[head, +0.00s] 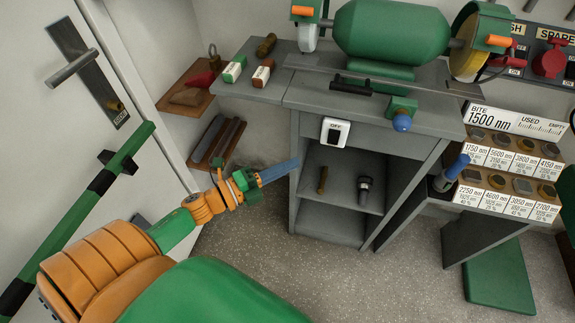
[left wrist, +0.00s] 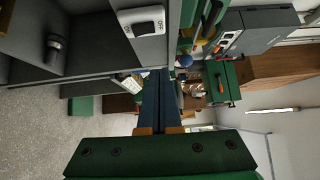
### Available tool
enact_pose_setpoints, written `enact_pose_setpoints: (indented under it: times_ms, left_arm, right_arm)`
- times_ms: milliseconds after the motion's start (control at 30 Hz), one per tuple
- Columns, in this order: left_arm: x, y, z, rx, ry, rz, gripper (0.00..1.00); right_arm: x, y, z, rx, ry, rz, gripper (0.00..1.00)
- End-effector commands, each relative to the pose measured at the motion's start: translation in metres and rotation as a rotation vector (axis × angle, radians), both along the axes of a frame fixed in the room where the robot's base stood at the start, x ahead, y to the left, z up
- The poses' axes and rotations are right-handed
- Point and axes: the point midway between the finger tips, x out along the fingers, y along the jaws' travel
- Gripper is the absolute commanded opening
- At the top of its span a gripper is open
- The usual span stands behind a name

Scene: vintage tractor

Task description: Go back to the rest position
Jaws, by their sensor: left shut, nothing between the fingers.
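My left gripper (head: 294,163) reaches in from the left in the head view, in front of the grey workbench cabinet (head: 292,190). Its blue fingers lie together with nothing between them. In the left wrist view the closed fingers (left wrist: 160,72) point away from the camera, with the cabinet beside them on the left. I cannot tell from the picture whether the fingertips touch the cabinet edge. My right gripper is not seen in either view.
The open shelf holds small tools (head: 364,190). A label rack (head: 510,165) stands at right. A door (head: 60,140) is at left. Floor is clear (head: 400,285) below.

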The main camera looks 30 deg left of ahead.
Motion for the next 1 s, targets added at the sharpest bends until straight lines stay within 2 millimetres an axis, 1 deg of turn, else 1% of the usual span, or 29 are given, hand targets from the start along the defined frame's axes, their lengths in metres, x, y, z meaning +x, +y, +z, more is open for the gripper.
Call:
enact_pose_setpoints:
  times_ms: [333,367,400,433,467,533,567,600,667,700,767,800,867,900,1000]
  left_arm:
    - [0.0,0.0,0.0,0.0,0.0,0.0,0.0]
    - [0.001,0.001,-0.001,-0.003,0.005,0.004,0.0]
    - [0.001,0.004,-0.007,-0.019,0.027,0.024,0.0]
    - [0.002,0.009,-0.017,-0.042,0.063,0.053,0.0]
    - [0.003,0.016,-0.031,-0.079,0.113,0.095,0.0]
    - [-0.002,0.037,-0.082,-0.204,0.293,0.244,0.0]
    - [-0.009,0.045,-0.111,-0.27,0.389,0.322,0.0]
    - [-0.023,0.054,-0.151,-0.358,0.521,0.43,0.0]
    - [-0.054,0.058,-0.208,-0.48,0.715,0.59,0.0]
    - [-0.08,0.056,-0.243,-0.553,0.84,0.693,0.0]
    - [-0.124,0.047,-0.288,-0.645,1.017,0.844,0.0]
    - [-0.155,0.038,-0.311,-0.694,1.126,0.94,0.0]
    - [-0.2,0.023,-0.338,-0.748,1.269,1.068,0.0]
    - [-0.226,0.013,-0.35,-0.771,1.35,1.144,0.0]
    - [-0.276,-0.008,-0.366,-0.801,1.492,1.284,0.0]
  right_arm:
    - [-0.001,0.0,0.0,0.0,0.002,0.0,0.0]
    - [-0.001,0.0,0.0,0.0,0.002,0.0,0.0]
    - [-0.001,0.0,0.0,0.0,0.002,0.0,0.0]
    - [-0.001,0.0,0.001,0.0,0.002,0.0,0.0]
    - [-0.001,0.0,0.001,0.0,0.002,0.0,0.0]
    - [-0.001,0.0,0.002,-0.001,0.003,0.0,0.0]
    - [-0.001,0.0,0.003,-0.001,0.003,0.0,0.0]
    - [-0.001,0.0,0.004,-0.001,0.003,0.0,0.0]
    - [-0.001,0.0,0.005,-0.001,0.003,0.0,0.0]
    - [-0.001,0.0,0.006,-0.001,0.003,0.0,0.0]
    - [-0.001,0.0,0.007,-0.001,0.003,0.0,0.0]
    - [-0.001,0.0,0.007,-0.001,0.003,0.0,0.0]
    - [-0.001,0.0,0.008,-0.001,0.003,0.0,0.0]
    - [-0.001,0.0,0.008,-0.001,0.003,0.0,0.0]
    - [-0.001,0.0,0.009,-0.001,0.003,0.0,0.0]
